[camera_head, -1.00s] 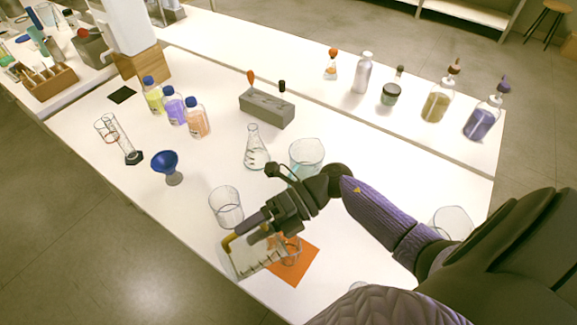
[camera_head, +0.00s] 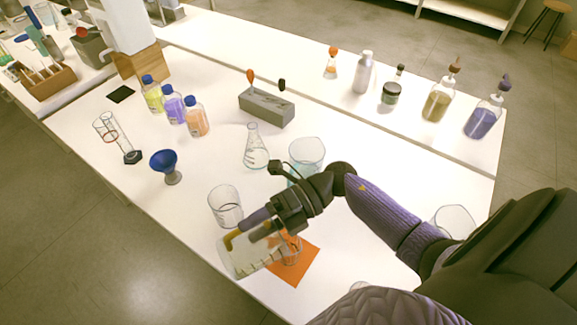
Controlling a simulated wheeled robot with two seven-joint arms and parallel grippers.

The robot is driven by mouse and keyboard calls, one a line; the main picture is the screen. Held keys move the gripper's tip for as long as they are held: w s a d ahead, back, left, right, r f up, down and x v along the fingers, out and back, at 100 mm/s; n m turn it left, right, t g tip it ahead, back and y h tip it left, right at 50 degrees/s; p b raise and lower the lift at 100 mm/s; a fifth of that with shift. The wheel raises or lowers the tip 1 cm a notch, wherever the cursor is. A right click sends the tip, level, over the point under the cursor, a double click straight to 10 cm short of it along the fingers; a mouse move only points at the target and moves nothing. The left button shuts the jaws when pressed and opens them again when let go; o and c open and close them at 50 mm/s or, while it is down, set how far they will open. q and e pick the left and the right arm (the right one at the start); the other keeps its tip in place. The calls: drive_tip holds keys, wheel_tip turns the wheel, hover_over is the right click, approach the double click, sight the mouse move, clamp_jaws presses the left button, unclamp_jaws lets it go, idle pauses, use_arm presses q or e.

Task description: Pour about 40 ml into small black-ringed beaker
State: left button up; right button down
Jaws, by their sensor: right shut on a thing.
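My right gripper (camera_head: 252,228) is shut on a clear graduated beaker (camera_head: 250,258), which is tipped well over on its side, with something pale inside. It hangs over the front edge of the bench, beside an orange mat (camera_head: 303,266). A small glass beaker (camera_head: 291,257) stands on the mat, partly hidden by the gripper and the held beaker; I cannot make out its ring colour. Another clear beaker (camera_head: 225,207) with a dark-looking rim stands upright just behind the gripper. I cannot see a stream of liquid. My left gripper is not in view.
A conical flask (camera_head: 255,150) and a large beaker with bluish contents (camera_head: 306,155) stand behind my right arm. A blue funnel (camera_head: 164,163), a cylinder (camera_head: 119,140) and capped bottles (camera_head: 172,106) are on the left. A grey block (camera_head: 266,108) stands farther back.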

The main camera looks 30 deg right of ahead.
sight(232, 244)
drive_tip(key=shift+d, duration=0.1)
idle(0.5)
drive_tip(key=shift+r, duration=0.2)
drive_tip(key=a+p, duration=0.1)
drive_tip(key=a+h+p, duration=0.1)
drive_tip(key=a+p, duration=0.1)
drive_tip(key=shift+w+r+h, duration=0.15)
drive_tip(key=shift+r+h, duration=0.05)
drive_tip(key=shift+h, duration=0.1)
drive_tip(key=shift+a+f+h+p, duration=0.25)
drive_tip(key=shift+a+f+h, duration=0.15)
drive_tip(key=shift+f, duration=0.15)
drive_tip(key=shift+a+f+h+p, duration=0.3)
drive_tip(key=shift+f+h, duration=0.1)
drive_tip(key=shift+f, duration=0.15)
drive_tip(key=shift+a+f+h+p, duration=0.1)
drive_tip(key=shift+h+p, duration=0.2)
drive_tip(key=a+f+h+p, duration=0.3)
drive_tip(key=f+h+p, duration=0.1)
drive_tip(key=h+p, duration=0.1)
drive_tip(key=shift+w+a+g, duration=0.2)
drive_tip(key=shift+a+g, duration=0.15)
drive_tip(key=shift+g, duration=0.05)
drive_tip(key=a+f+h+b, duration=0.4)
drive_tip(key=a+f+h, duration=0.2)
drive_tip(key=h, duration=0.1)
drive_tip(key=shift+w+a+g, duration=0.2)
drive_tip(key=shift+a+g, duration=0.05)
drive_tip(key=shift+g, duration=0.05)
